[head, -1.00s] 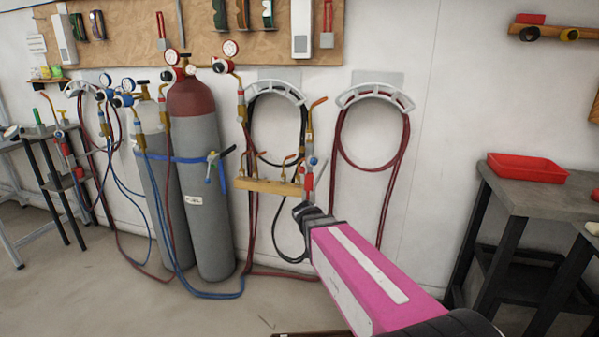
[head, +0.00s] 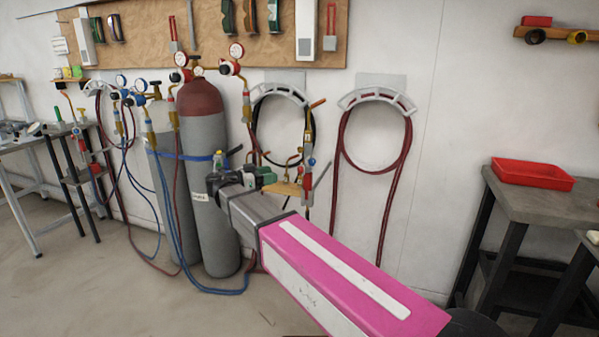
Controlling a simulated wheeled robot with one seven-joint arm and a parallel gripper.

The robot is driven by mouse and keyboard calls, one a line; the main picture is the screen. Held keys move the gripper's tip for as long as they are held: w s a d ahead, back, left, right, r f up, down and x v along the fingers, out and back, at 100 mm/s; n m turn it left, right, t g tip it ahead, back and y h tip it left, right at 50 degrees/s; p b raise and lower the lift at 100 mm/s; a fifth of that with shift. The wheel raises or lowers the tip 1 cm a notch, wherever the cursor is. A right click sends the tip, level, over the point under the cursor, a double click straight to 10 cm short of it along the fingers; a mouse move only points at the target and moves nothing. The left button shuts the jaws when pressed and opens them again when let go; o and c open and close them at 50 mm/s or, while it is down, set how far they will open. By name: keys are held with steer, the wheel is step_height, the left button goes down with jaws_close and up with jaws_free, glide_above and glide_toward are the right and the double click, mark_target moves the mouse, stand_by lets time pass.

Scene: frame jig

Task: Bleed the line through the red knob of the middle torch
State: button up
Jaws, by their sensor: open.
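A torch with red and blue parts (head: 309,165) stands upright at the right end of a wooden rack (head: 287,188) below the hose hangers. More brass torch parts (head: 296,161) show along the rack. Another torch-like fitting with red on it (head: 247,108) hangs to the left, below a gauge. I cannot tell which one is the middle torch, and its red knob is not clear at this size. My gripper (head: 240,176) is open and looks empty. In the picture it overlaps the grey cylinder and hides the rack's left part. I see no contact with a torch.
A red-topped grey cylinder (head: 205,130) and a paler one (head: 168,190) stand strapped at the wall, with blue and red hoses looping to the floor. Dark red hose hangs from a holder (head: 376,98). A bench with a red tray (head: 532,174) is at right.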

mark_target(298, 169)
steer(key=x, duration=1)
steer(key=shift+w+d, duration=0.1)
steer(key=shift+d, duration=0.1)
steer(key=c, duration=0.9)
